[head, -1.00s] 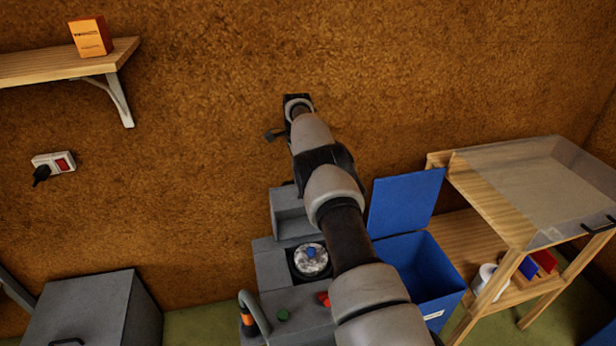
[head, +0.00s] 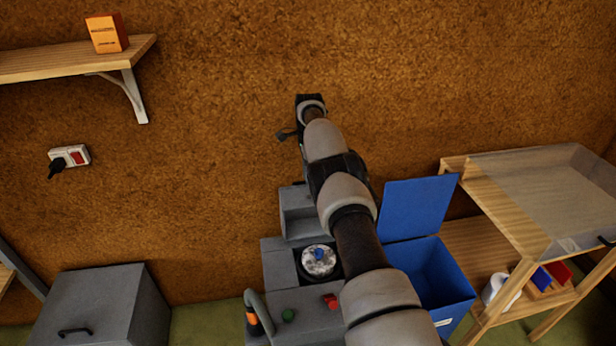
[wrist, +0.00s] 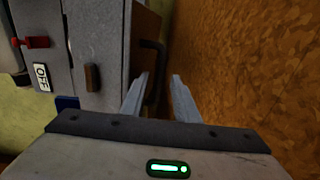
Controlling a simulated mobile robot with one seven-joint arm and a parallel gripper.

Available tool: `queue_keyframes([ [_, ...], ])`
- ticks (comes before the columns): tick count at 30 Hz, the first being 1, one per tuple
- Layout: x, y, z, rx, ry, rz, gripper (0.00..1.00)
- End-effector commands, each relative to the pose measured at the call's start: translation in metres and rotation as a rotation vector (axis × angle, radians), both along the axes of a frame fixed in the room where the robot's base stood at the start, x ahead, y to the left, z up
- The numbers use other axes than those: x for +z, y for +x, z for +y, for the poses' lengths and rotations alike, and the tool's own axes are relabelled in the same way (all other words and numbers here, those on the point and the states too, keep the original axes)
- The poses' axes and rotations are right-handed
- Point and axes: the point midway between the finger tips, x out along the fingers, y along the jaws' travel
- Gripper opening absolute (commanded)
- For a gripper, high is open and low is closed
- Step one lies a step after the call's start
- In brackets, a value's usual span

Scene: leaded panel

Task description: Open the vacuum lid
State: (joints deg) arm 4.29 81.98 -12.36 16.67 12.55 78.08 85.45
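A grey machine (head: 315,305) stands at the wall in the head view, with a round mottled part (head: 319,260) and green and red knobs. In the wrist view, a grey housing (wrist: 102,45) has a red switch (wrist: 30,41), a brown tab (wrist: 92,77) and a dark bar handle (wrist: 158,70). I cannot tell for certain which part is the vacuum lid. My gripper (wrist: 158,78) is open and empty in the wrist view, its fingers apart beside the housing near the handle. In the head view my arm hides most of the gripper and part of the machine.
A blue bin (head: 445,285) with a raised blue panel (head: 417,208) stands right of the machine. A wooden stand (head: 505,215) with a clear cover is farther right. A grey box with a handle (head: 100,308) sits at lower left. The brown wall is close behind.

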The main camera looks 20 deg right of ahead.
Motion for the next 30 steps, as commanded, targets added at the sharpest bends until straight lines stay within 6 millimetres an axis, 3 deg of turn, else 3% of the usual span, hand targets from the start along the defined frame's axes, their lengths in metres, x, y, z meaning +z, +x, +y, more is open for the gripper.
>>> queue_keyframes([
  [7,0.006,0.0,0.001,0.0,0.001,-0.001,0.28],
  [11,0.025,-0.001,0.001,0.0,0.001,-0.003,0.28],
  [24,0.133,-0.007,0.001,0.0,0.001,-0.003,0.28],
  [30,0.164,-0.01,0.001,0.0,0.001,0.0,0.28],
])
